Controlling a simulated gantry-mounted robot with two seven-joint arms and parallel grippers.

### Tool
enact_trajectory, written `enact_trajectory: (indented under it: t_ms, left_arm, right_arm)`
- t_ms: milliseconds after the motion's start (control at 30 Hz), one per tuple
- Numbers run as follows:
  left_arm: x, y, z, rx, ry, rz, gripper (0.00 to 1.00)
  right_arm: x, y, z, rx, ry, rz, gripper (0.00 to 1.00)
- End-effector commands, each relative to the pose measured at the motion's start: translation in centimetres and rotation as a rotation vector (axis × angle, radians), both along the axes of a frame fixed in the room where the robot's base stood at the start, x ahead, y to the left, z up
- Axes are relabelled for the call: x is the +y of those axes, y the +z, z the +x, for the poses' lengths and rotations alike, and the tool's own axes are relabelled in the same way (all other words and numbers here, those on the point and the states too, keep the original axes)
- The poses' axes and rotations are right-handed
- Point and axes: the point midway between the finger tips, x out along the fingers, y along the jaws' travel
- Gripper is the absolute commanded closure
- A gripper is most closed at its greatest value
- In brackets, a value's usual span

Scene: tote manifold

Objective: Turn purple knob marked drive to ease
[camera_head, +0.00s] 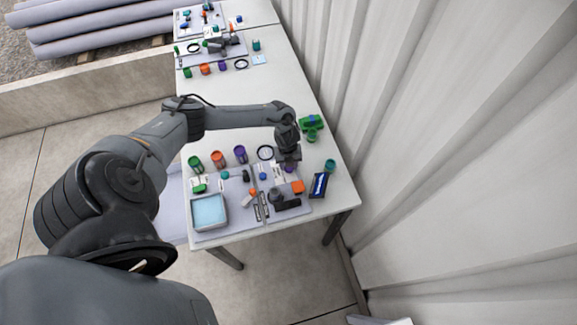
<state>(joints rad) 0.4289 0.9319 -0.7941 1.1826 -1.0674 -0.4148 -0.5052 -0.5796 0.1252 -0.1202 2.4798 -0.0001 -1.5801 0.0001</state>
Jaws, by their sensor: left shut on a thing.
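My left gripper (288,162) points down at the back right of the manifold panel (229,224) on the near table. It is shut on a small dark purplish part at its fingertips, which looks like a knob. The fingers hide most of it, and I cannot read any marking or its turn position. A purple cylinder (239,153) stands apart to the left, behind the panel. My right gripper is not in view.
An orange cylinder (218,159) and a light-blue-filled tray (209,212) lie left. The middle of the white table (270,90) is clear.

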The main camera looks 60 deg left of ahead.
Motion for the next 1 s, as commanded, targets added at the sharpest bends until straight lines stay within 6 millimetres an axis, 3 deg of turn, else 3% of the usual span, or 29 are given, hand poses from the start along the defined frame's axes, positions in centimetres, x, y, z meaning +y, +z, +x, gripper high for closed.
enact_trajectory:
  t_ms: [433,1000]
  left_arm:
    - [0.0,-0.1,0.1,-0.001,-0.271,0.0,0.91]
    - [0.0,0.0,0.1,0.0,-0.324,-0.001,0.91]
  right_arm:
    - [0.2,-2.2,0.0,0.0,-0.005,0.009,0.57]
    - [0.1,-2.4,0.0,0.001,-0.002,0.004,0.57]
